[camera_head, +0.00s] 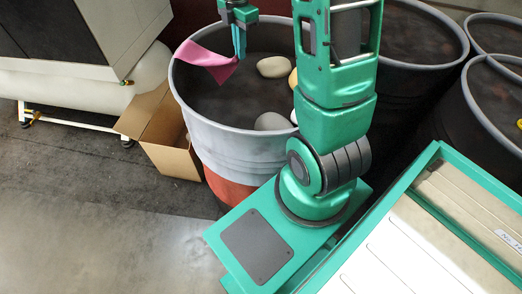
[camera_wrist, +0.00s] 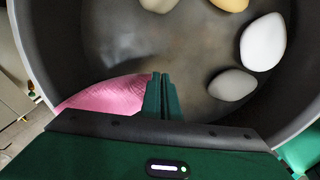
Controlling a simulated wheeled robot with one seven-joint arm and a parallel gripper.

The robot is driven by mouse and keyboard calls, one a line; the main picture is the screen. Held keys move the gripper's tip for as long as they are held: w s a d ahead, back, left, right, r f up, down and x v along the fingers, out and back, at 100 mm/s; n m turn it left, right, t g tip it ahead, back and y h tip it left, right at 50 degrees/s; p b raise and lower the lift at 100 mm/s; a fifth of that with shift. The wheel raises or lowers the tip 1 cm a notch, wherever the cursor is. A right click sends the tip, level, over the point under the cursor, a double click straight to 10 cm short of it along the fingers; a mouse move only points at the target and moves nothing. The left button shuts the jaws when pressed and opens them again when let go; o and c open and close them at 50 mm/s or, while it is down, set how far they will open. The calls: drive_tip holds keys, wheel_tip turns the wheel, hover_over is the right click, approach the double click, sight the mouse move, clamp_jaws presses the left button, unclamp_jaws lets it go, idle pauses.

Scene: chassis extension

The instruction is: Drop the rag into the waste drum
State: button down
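The pink rag (camera_head: 208,62) hangs from my gripper (camera_head: 240,52) over the left part of the waste drum (camera_head: 236,140), which is grey above and red-orange below. The gripper's fingers look closed together, pinching the rag's right corner. In the wrist view the rag (camera_wrist: 108,95) spreads to the left of the closed fingers (camera_wrist: 161,98), and its left end reaches over the drum's rim (camera_wrist: 38,72). Whether the rag touches the rim cannot be told. The drum's dark inside is open below the gripper.
Several pale stones, such as one white stone (camera_wrist: 263,42), lie inside the drum. An open cardboard box (camera_head: 163,135) stands at the drum's left. More dark drums (camera_head: 420,40) stand at the right. Clear floor (camera_head: 90,235) lies at front left.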

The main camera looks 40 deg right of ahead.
drive_tip(key=shift+f, duration=0.6)
drive_tip(key=c, duration=2.5)
unclamp_jaws()
drive_tip(key=o, duration=1.9)
drive_tip(key=shift+c, duration=0.2)
drive_tip(key=shift+r, duration=0.1)
drive_tip(key=shift+r, duration=2.65)
drive_tip(key=shift+r, duration=0.1)
wheel_tip(320, 180, up, 10)
drive_tip(key=shift+r, duration=0.25)
